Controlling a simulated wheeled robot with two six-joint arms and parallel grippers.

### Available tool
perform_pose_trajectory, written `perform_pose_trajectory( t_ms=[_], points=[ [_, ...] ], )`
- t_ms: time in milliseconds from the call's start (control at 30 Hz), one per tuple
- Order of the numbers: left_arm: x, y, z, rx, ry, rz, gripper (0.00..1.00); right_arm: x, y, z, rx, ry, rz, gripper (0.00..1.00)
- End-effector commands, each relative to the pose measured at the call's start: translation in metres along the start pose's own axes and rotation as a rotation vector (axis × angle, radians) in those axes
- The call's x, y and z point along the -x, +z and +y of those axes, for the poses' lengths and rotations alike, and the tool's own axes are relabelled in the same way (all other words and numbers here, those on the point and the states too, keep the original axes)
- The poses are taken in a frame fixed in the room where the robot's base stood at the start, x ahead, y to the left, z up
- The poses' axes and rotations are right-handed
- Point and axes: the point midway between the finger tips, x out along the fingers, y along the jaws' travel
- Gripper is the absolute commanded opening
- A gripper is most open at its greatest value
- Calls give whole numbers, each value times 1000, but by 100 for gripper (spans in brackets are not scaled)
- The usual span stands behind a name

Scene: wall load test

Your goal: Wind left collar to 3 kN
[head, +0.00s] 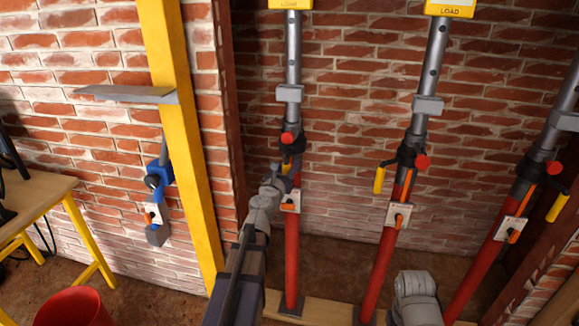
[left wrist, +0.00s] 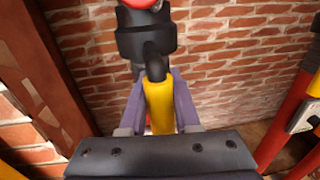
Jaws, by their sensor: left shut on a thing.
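The left prop (head: 292,240) has a red lower tube and a grey upper tube. Its black collar (head: 291,143) carries a yellow crank handle (head: 286,168). My left gripper (head: 284,178) is at that handle. In the left wrist view, its two fingers (left wrist: 160,98) are shut on the yellow handle (left wrist: 159,108), below the black collar (left wrist: 147,40).
A middle prop (head: 378,265) and a right prop (head: 478,260) stand to the right with similar yellow handles. A yellow post (head: 183,130) with a grey shelf plate stands left, near a blue tool (head: 160,177). A table (head: 35,195) and red bucket (head: 73,308) are at far left.

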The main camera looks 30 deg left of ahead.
Motion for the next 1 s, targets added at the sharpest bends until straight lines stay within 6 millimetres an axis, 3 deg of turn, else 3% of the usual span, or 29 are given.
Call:
perform_pose_trajectory(
  t_ms=[233,267,500,833,1000],
  points=[
    [-1,0,0,1,-1,0,0,0,0,0,0,0,0,50],
    [-1,0,0,1,0,0,34,0,0,0,0,0,0,50],
    [-1,0,0,0,1,0,61,0,0,0,0,0,0,50],
    [2,0,0,0,1,0,61,0,0,0,0,0,0,50],
    [17,0,0,0,2,0,61,0,0,0,0,0,0,50]
  ],
)
